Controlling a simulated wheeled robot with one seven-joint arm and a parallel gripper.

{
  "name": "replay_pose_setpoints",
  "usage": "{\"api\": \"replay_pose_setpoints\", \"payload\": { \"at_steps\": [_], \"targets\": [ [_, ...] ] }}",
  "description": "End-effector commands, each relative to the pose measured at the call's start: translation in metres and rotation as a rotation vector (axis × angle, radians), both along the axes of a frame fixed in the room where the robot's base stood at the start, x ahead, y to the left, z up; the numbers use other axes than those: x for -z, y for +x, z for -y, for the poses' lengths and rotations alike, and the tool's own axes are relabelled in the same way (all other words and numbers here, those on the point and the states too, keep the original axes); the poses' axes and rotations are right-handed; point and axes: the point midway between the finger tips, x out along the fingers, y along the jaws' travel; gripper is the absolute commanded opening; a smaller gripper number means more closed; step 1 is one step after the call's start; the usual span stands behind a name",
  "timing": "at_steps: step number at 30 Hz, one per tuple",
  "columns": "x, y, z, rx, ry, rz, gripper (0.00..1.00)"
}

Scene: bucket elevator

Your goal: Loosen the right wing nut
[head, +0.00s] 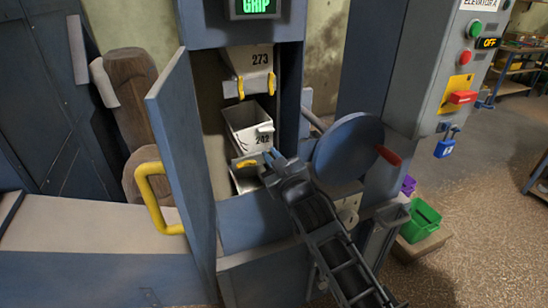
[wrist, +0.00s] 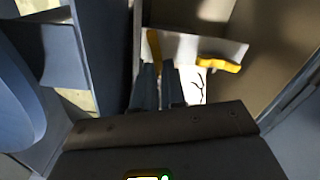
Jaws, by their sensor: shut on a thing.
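Bucket 242 (head: 245,125) hangs in the open elevator shaft, with a yellow left wing nut (head: 246,163) on the strip below it. In the wrist view this left wing nut (wrist: 219,66) lies crosswise, to the right of my fingers. My gripper (head: 270,157) reaches into the opening at the lower right of the bucket. In the wrist view the right wing nut (wrist: 154,48) stands lengthwise at the tips of my gripper (wrist: 157,70), which is shut on it. The fingers hide this wing nut in the head view.
Bucket 273 (head: 249,65) hangs above, with its own yellow wing nuts. An open blue door (head: 182,170) with a yellow handle (head: 151,188) stands left of the opening. A round blue disc (head: 348,150) with a red handle (head: 389,155) stands close right of my arm.

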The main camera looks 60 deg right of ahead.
Motion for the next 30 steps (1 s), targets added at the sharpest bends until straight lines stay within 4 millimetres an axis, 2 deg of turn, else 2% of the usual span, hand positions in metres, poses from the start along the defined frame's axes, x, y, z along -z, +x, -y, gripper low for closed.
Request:
{"api": "replay_pose_setpoints", "payload": {
  "at_steps": [30],
  "targets": [
    [0.013,0.007,-0.012,-0.003,-0.785,-0.532,0.00]
  ]
}}
